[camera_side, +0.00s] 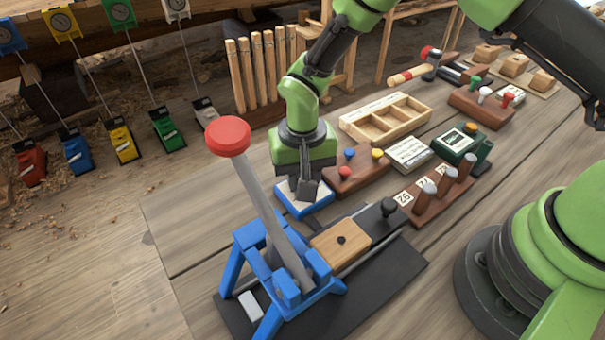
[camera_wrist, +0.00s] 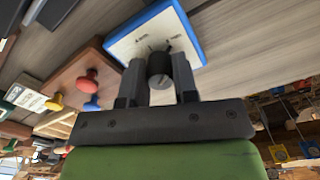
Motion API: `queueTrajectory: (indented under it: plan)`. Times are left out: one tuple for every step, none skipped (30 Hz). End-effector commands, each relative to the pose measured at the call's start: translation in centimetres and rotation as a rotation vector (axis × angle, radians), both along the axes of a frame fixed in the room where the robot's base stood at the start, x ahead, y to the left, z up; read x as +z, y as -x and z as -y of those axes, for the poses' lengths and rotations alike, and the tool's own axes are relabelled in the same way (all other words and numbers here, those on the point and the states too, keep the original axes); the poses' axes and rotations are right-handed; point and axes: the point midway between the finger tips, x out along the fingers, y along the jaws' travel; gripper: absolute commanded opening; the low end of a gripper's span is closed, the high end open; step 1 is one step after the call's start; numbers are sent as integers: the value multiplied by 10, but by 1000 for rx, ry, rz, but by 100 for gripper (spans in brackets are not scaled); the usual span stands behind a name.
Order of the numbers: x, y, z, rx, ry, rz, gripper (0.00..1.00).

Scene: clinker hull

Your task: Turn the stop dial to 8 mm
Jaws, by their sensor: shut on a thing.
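The stop dial is a white plate with a blue rim (camera_side: 318,205), lying on the bench under my gripper (camera_side: 307,190). In the wrist view the plate (camera_wrist: 125,43) shows a dark round knob (camera_wrist: 160,65) between the two fingers of my gripper (camera_wrist: 158,78). My gripper is shut on the knob. Small printed marks stand on the plate at either side of the knob, too small to read surely. The knob's pointer is hidden, so I cannot tell its setting. In the side view the fingers hide the knob.
A blue lever press with a red ball handle (camera_side: 228,136) stands close in front. A brown block with coloured knobs (camera_side: 357,170) is just right of the dial. A wooden tray (camera_side: 386,118) and a block with numbered pegs (camera_side: 436,195) lie further right. Bare bench lies left.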

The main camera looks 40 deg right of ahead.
Motion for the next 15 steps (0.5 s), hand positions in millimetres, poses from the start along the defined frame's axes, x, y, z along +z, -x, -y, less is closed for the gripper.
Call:
queueTrajectory:
  plan:
    - [1, 0, 0, -3, -1, 0, 4]
    - [1, 0, 0, -3, -1, 0, 4]
    - [1, 0, 0, -3, -1, 0, 30]
    - [1, 0, 0, -3, -1, 0, 36]
    - [1, 0, 0, -3, -1, 0, 43]
    - [1, 0, 0, -2, -1, 0, 53]
    - [1, 0, 0, -2, -1, 0, 53]
    - [1, 0, 0, -2, -1, 0, 53]
    - [0, 0, 0, -2, 0, 0, 53]
    - [0, 0, 0, -1, 0, 0, 53]
    - [0, 0, 0, -1, 0, 0, 53]
    - [0, 0, 0, -1, 0, 0, 53]
    - [0, 0, 0, -1, 0, 0, 53]
    - [1, 0, 0, -1, 0, 0, 53]
    - [2, 0, 0, -1, -1, 1, 53]
